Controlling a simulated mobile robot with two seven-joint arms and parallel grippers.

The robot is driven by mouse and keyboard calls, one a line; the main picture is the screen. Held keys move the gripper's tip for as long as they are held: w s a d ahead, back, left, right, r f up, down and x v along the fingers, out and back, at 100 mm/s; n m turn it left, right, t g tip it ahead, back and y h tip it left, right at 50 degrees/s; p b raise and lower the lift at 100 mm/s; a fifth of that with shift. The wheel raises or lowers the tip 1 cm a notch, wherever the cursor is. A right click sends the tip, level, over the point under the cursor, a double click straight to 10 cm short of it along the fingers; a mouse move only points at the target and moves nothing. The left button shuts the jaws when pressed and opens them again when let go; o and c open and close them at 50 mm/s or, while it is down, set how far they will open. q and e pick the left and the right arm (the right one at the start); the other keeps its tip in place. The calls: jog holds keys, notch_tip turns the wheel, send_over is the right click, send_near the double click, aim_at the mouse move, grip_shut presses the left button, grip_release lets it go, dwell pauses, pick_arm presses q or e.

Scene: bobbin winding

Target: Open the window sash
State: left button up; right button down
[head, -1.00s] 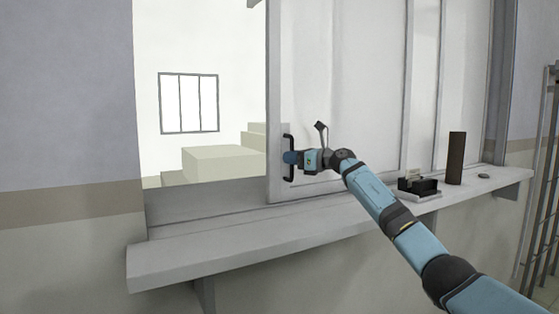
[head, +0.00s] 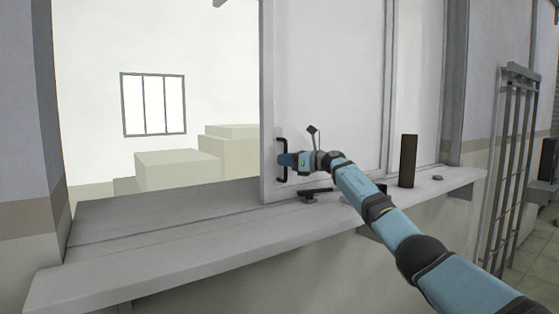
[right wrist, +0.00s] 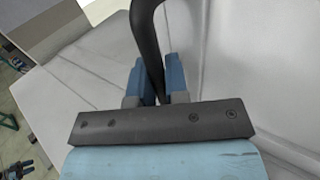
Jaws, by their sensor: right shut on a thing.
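The white window sash (head: 330,85) stands upright in its frame above the sill, with a wide opening to its left. Its black bar handle (head: 284,146) is on the sash's left edge. My right gripper (head: 285,159) is shut on the handle. In the right wrist view the blue fingers of my right gripper (right wrist: 158,80) lie on both sides of the black handle (right wrist: 147,40).
The sill (head: 180,262) runs below the window. A dark brown upright block (head: 408,161) and a small dark disc (head: 437,178) stand on it at the right. A low black object (head: 316,194) lies below my wrist. A barred metal gate (head: 512,160) is at the far right.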

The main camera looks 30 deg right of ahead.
jog(key=shift+d, duration=0.45)
jog(key=c, duration=1.1)
grip_release()
jog(key=shift+c, duration=0.2)
jog(key=b+v, duration=0.3)
jog(key=v, duration=1)
jog(key=shift+s+d, duration=0.25)
jog(key=shift+s, duration=0.05)
jog(key=shift+f, duration=0.1)
